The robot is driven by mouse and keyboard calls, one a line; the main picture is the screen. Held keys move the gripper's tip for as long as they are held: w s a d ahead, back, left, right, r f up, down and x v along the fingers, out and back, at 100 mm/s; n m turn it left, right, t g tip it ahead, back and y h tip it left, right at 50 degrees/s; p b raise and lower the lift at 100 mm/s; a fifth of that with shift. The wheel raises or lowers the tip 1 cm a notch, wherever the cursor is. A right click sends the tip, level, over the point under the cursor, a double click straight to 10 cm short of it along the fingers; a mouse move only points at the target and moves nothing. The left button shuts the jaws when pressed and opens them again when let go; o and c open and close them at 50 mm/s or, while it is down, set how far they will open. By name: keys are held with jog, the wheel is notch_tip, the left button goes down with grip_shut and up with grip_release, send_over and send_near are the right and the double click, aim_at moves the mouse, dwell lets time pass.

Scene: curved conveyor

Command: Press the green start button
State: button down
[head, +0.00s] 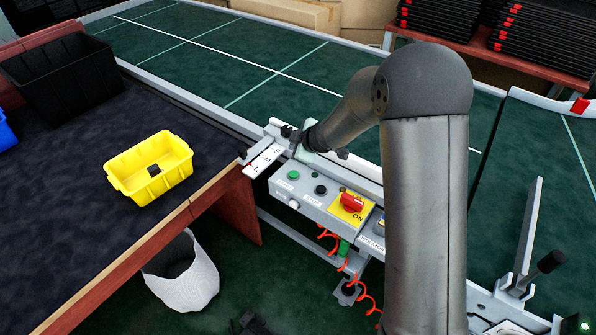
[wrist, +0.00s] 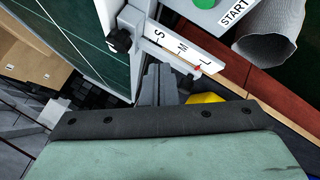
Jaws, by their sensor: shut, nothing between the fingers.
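The green start button (head: 293,175) sits on the grey control box (head: 312,203), above the START label. It also shows at the top edge of the wrist view (wrist: 205,3), partly cut off, beside the printed START. My gripper (wrist: 160,72) is shut and empty. In the head view, my gripper's pale green body (head: 308,150) is above and behind the box, by the S-M-L plate (head: 262,160). The fingers are apart from the button, and their tips are hard to make out in that view.
A black stop button (head: 321,190) and a red knob on a yellow plate (head: 351,203) sit right of the green one. A yellow bin (head: 150,170) and a black bin (head: 65,72) stand on the left table. A white basket (head: 185,280) stands below.

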jog(key=shift+f, duration=0.1)
jog(key=b, duration=0.8)
send_over(296, 176)
notch_tip(296, 176, down, 8)
jog(key=shift+r, duration=0.25)
jog(key=shift+f+b, duration=0.35)
jog(key=shift+f, duration=0.2)
jog(key=shift+f, duration=0.1)
dwell(0.9)
jog(key=shift+f, duration=0.3)
jog(key=shift+f+b, duration=0.45)
jog(key=shift+b, duration=0.1)
dwell(0.5)
jog(key=shift+r, duration=0.1)
jog(key=shift+r+p, duration=0.8)
jog(key=shift+p, duration=0.2)
